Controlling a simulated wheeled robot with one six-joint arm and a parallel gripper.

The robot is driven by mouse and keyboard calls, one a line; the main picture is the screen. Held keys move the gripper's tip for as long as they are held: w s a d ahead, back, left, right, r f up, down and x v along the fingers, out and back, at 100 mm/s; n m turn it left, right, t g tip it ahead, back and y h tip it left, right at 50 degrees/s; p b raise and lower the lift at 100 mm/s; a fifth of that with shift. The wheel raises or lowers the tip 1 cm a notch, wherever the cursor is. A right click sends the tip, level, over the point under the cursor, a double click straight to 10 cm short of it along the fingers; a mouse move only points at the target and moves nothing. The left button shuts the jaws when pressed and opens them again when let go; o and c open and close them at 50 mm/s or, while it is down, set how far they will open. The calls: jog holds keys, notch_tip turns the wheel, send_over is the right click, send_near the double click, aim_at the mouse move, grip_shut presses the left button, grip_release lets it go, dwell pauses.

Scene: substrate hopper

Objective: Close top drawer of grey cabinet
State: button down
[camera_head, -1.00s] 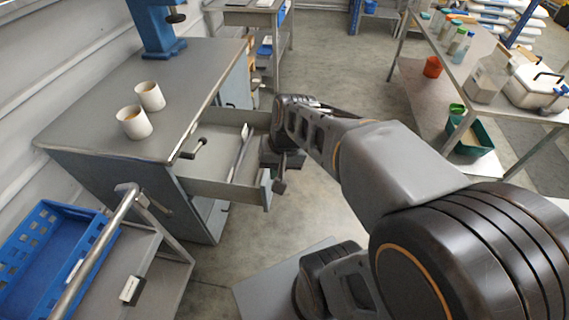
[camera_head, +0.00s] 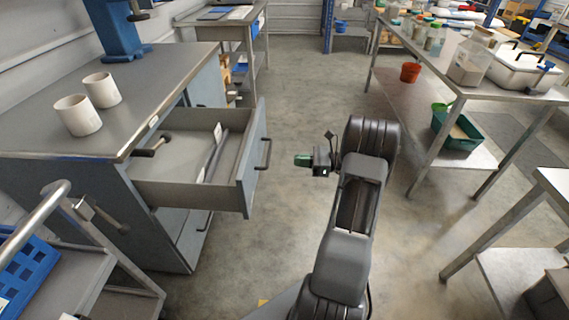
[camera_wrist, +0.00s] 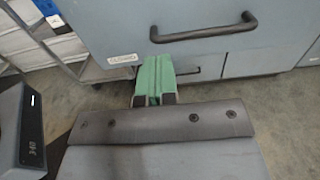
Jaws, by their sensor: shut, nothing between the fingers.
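The grey cabinet (camera_head: 160,215) stands at the left, and its top drawer (camera_head: 190,190) is pulled well out to the right. A dark tool and a long grey bar lie in the drawer. The drawer front (camera_head: 252,160) carries a dark bar handle (camera_head: 264,155). My gripper (camera_head: 300,160) is to the right of the drawer front, apart from it, pointing at it. In the wrist view its green fingers (camera_wrist: 155,78) are together and empty, below the handle (camera_wrist: 205,32) on the drawer front.
Two white cups (camera_head: 90,103) and a blue stand (camera_head: 115,30) are on the cabinet top. A trolley with a blue crate (camera_head: 25,275) is at the lower left. A steel table (camera_head: 460,75) stands at the right. The floor between is clear.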

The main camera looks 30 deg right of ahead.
aim_at(255, 158)
jog(key=b+x, duration=0.2)
jog(key=x, duration=1)
jog(key=shift+w+a, duration=0.2)
jog(key=shift+a, duration=0.15)
